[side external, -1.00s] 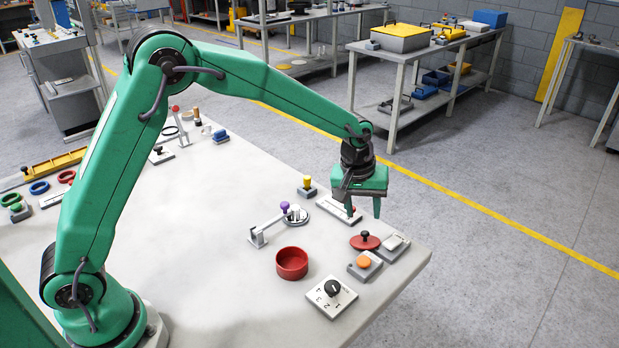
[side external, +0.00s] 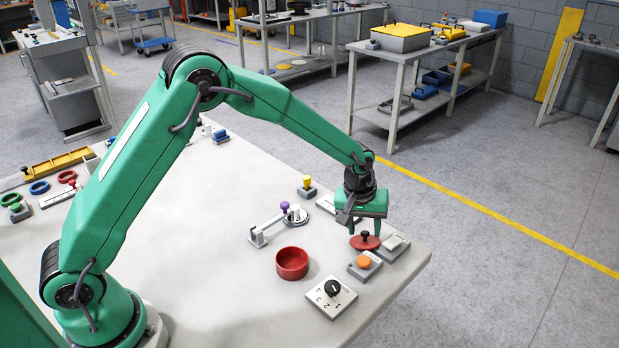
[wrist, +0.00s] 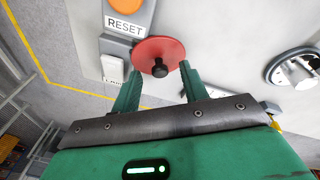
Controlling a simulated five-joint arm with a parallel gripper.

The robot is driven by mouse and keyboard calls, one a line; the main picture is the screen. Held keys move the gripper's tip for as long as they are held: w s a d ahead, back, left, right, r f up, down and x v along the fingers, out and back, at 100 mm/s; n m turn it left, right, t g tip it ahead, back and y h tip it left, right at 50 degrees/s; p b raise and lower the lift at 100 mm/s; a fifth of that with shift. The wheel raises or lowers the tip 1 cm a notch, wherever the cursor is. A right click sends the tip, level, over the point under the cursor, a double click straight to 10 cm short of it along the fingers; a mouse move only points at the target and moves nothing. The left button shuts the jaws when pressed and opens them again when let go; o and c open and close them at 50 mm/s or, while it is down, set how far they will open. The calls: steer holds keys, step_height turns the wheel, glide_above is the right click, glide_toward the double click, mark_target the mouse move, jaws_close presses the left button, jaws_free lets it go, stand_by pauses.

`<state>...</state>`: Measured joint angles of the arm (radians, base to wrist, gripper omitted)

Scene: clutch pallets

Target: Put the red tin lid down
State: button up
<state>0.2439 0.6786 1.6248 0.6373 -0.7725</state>
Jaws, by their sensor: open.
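The red tin lid (side external: 365,242), a flat disc with a black knob, lies on the bench near its right edge. In the wrist view the lid (wrist: 148,52) shows its knob just beyond and between the fingertips. My gripper (side external: 365,230) is open and right above the lid; its fingers also show in the wrist view (wrist: 158,82). I cannot tell whether a finger touches the lid. The round red tin (side external: 292,263) stands uncovered on the bench, to the left and nearer the camera.
A grey block with an orange button (side external: 364,262), labelled RESET in the wrist view, is close beside the lid. A light switch block (side external: 395,246) sits to its right. A black dial (side external: 331,290) and a purple-knobbed lever (side external: 284,207) are nearby.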

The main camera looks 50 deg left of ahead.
steer(key=shift+w+f, duration=0.15)
steer(key=shift+f, duration=0.45)
jaws_close()
